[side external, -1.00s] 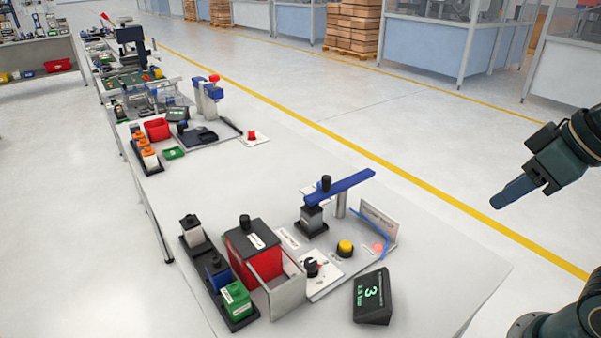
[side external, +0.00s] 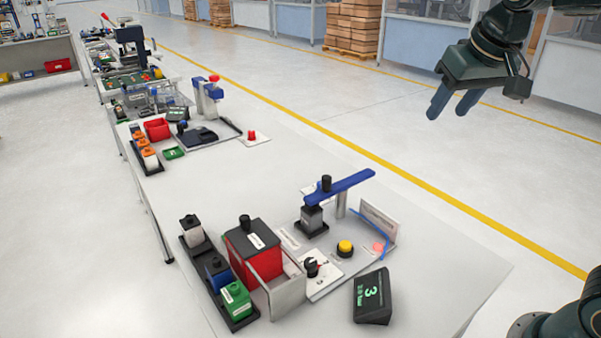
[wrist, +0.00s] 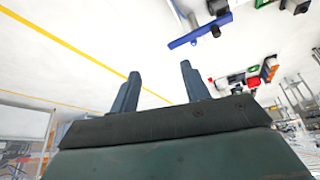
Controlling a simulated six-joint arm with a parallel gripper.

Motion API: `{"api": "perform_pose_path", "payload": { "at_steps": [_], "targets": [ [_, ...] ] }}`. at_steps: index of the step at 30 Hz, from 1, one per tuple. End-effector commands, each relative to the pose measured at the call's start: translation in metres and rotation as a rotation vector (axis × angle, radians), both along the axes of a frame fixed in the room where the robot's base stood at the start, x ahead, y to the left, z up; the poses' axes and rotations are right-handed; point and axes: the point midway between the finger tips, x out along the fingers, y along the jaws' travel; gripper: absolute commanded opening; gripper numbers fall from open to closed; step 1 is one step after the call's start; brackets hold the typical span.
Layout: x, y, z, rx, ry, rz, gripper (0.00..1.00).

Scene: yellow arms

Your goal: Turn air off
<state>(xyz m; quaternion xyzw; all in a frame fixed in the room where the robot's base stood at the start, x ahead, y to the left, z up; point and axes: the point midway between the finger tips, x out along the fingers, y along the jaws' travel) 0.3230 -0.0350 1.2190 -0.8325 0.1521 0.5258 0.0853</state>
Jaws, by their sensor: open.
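A black rotary knob (side external: 312,266) sits on a white labelled plate (side external: 325,286) near the front of the table. Which way it points is too small to tell. A black display (side external: 372,297) beside it shows a green 3 with a smaller line of text. My gripper (side external: 454,105) is open and empty, high up at the right, well apart from the knob and the table. In the wrist view my two fingers (wrist: 158,90) are spread with nothing between them.
Small coloured blocks stand in a black tray (side external: 244,322) at the left. The table's right side is bare.

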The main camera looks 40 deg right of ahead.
Motion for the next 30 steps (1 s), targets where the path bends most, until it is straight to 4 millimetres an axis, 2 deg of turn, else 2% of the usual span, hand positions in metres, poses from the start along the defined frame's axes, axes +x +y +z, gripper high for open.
{"api": "perform_pose_path", "payload": {
  "at_steps": [3, 14, 23, 30],
  "targets": [
    [0.031, -0.002, 0.004, 0.0, 0.011, -0.066, 0.46],
    [0.115, -0.001, 0.001, 0.003, 0.025, -0.269, 0.46],
    [0.177, 0.009, -0.022, 0.01, 0.032, -0.439, 0.46],
    [0.22, 0.022, -0.053, 0.018, 0.035, -0.575, 0.46]
  ]
}}
